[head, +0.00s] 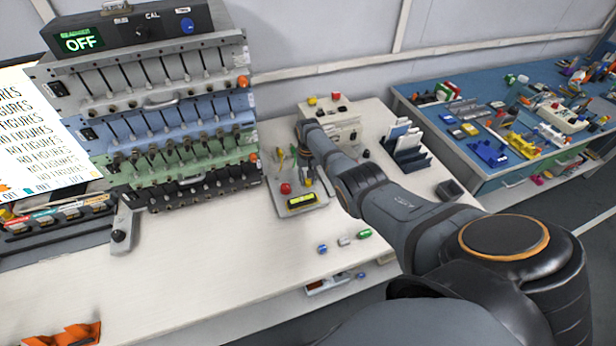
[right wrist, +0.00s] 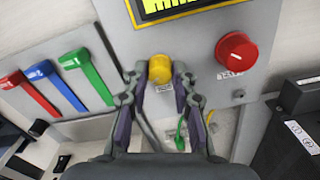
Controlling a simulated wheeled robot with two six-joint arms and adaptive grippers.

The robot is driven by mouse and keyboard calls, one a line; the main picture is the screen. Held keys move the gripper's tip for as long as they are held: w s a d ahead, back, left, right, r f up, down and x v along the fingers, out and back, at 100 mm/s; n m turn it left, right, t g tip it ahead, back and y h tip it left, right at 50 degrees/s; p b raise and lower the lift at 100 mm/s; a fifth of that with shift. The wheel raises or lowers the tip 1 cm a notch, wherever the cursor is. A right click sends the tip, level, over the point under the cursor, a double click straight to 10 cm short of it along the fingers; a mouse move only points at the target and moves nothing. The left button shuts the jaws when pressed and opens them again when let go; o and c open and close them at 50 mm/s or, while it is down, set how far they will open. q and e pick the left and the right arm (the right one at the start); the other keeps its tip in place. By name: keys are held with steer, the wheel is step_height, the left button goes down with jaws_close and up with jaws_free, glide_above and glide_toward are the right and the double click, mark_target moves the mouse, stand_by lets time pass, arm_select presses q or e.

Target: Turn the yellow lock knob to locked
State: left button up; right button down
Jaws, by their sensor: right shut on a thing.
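The yellow lock knob (right wrist: 160,66) sits on a light grey panel (right wrist: 205,68) in the right wrist view. My right gripper (right wrist: 160,76) is shut on the knob, one finger on each side. In the head view my right gripper (head: 307,176) reaches down over the small panel (head: 283,205), and I cannot make out the knob there. The panel also carries a red knob (right wrist: 236,52) and a yellow-framed display (right wrist: 185,8). I cannot tell the knob's marked position. My left gripper is not in view.
A grey file holder (head: 405,150) stands right. The front of the white table (head: 220,250) is mostly clear.

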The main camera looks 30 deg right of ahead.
mark_target(308, 180)
steer(key=shift+m+p, duration=0.3)
steer(key=shift+m, duration=1.8)
steer(key=c, duration=1.1)
jaws_free()
steer(key=shift+w+r, duration=0.1)
steer(key=shift+r, duration=0.4)
step_height(308, 180, up, 11)
